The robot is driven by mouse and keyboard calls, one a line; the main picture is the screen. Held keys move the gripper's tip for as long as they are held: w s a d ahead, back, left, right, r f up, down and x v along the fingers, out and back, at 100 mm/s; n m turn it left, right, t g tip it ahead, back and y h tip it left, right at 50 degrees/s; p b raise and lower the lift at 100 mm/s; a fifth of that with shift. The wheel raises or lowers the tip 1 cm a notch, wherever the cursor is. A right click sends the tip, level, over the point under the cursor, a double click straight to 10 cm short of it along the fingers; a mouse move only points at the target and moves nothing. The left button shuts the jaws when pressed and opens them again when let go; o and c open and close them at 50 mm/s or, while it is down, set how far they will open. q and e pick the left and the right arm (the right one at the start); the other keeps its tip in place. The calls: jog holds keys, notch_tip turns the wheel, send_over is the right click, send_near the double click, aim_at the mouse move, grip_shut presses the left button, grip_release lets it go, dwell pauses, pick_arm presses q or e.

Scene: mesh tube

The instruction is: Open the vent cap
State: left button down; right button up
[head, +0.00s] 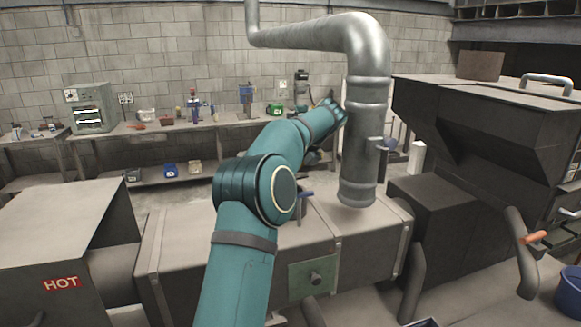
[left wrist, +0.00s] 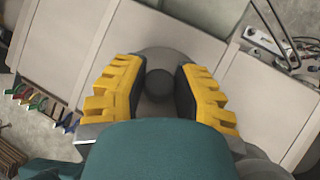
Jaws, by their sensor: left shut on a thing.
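The vent cap shows in the left wrist view as a round grey disc (left wrist: 163,57) with a dark round knob (left wrist: 159,83) at its middle. My left gripper (left wrist: 158,70) has its yellow fingers on either side of the knob and is shut on the cap. The exact contact is partly hidden by the fingers and the wrist. In the head view my teal left arm reaches up to the left side of the vertical metal pipe (head: 363,130). Its gripper and the cap cannot be made out there. My right gripper is in neither view.
A long metal box (head: 365,245) lies below the pipe, with a green plate (head: 308,280) on its front. A box marked HOT (head: 60,225) stands at left. A dark hopper (head: 490,110) fills the right. A workbench (head: 225,118) with tools runs along the wall.

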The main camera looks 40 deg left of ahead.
pick_arm(q)
jog(key=shift+a+h, duration=0.15)
jog(key=shift+h, duration=0.15)
dwell(0.4)
jog(key=c, duration=0.7)
grip_release()
jog(key=shift+w, duration=0.1)
jog(key=shift+c, duration=0.2)
